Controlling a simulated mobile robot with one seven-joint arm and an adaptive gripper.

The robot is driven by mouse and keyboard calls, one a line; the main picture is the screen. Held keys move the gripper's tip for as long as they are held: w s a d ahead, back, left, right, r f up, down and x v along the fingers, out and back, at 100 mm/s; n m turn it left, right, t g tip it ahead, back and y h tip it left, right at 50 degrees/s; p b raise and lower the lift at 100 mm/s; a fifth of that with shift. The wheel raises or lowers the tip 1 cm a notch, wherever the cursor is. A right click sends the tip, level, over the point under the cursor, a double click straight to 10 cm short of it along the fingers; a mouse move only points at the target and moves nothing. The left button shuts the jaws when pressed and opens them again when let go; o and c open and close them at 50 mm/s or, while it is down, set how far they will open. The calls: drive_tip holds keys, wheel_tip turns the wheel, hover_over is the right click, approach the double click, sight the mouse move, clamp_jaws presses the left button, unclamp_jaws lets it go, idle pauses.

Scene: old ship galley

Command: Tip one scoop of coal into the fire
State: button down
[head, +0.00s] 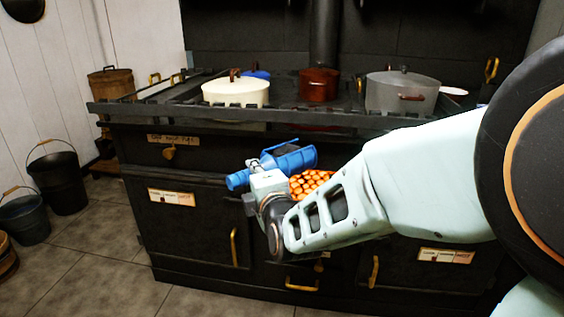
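My gripper (262,172) is shut on the handle of a blue scoop (297,161), in front of the black stove (200,225). The scoop's handle end points left and its trough points right. A dark lump or heap, seemingly coal (288,150), shows in the trough. The glowing orange fire (312,181) shows just below and right of the scoop, in an opening in the stove front. My arm hides part of the fire and its opening. I cannot tell whether the trough is over the fire or in front of it.
On the stove top stand a cream pot (236,93), a brown pot (319,87) and a grey pot (402,93), behind a front rail (220,113). A black bucket (60,182) and a blue-grey bucket (26,221) stand at left. The floor between them and the stove is clear.

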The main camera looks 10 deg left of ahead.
sight(267, 164)
drive_tip(key=shift+w+d+f, duration=0.2)
drive_tip(key=shift+w+d, duration=0.25)
drive_tip(key=shift+w, duration=0.05)
drive_tip(key=shift+w+d+r+m+g, duration=0.15)
drive_tip(key=shift+w+d+r+m, duration=0.1)
drive_tip(key=shift+r, duration=0.25)
drive_tip(key=shift+w+d+r+m+g, duration=0.1)
drive_tip(key=shift+w+r+m+g, duration=0.15)
drive_tip(key=shift+r, duration=0.3)
drive_tip(key=shift+w+d+r+m+g, duration=0.1)
drive_tip(key=shift+d+r+m, duration=0.15)
drive_tip(key=shift+r, duration=0.25)
drive_tip(key=p, duration=0.2)
drive_tip(key=shift+w+r+m+p, duration=0.15)
drive_tip(key=shift+r+m+p, duration=0.1)
drive_tip(key=shift+r+p, duration=0.1)
drive_tip(key=p, duration=0.2)
drive_tip(key=shift+w+d+r+p, duration=0.1)
drive_tip(key=shift+d+r+p, duration=0.05)
drive_tip(key=shift+r+p, duration=0.2)
drive_tip(key=p, duration=0.2)
drive_tip(key=r+m+p, duration=0.1)
drive_tip(key=shift+w+d+g+p, duration=0.2)
drive_tip(key=shift+w+g+p, duration=0.05)
drive_tip(key=shift+g+p, duration=0.15)
drive_tip(key=shift+w+d+r+p, duration=0.1)
drive_tip(key=shift+r+p, duration=0.2)
drive_tip(key=shift+p, duration=0.7)
